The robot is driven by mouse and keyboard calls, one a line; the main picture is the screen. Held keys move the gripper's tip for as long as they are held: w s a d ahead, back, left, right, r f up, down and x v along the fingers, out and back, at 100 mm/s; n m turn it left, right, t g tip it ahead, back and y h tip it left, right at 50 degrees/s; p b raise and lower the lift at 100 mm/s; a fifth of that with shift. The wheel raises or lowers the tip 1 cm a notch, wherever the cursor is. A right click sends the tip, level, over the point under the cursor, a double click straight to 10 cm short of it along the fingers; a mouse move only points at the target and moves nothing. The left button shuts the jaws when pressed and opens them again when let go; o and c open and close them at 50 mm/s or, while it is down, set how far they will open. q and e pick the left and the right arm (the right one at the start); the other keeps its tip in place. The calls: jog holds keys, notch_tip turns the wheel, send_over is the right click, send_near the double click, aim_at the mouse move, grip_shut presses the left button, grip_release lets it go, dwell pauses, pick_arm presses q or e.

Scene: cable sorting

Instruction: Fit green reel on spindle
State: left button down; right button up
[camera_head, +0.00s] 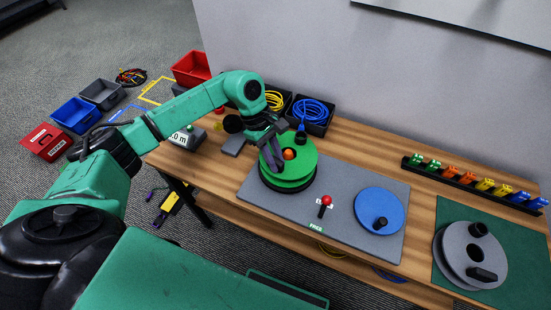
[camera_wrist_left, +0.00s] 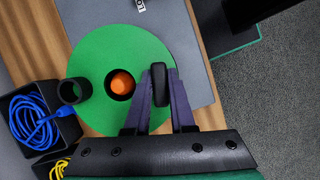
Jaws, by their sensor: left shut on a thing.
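The green reel (camera_head: 305,165) sits over a round black base on the grey board, at the left end of the board. The orange spindle tip (camera_head: 289,154) shows inside the reel's centre hole; it also shows in the left wrist view (camera_wrist_left: 122,83), roughly centred in the hole. I cannot tell how far down the reel sits. My left gripper (camera_head: 275,158) is over the reel's left side. In the left wrist view its fingers (camera_wrist_left: 160,88) are shut on the reel's black handle. A black tube (camera_wrist_left: 73,91) stands on the opposite side. My right gripper is out of view.
The grey board (camera_head: 345,188) carries a red-topped lever (camera_head: 326,202) and a blue disc (camera_head: 379,209). A grey reel (camera_head: 455,255) lies on a green mat at right. Bins with yellow cable (camera_head: 273,100) and blue cable (camera_head: 313,111) stand behind. A connector rack (camera_head: 470,183) lines the back.

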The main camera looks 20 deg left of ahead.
pick_arm(q)
jog(key=shift+f, duration=0.35)
jog(key=c, duration=0.7)
grip_release()
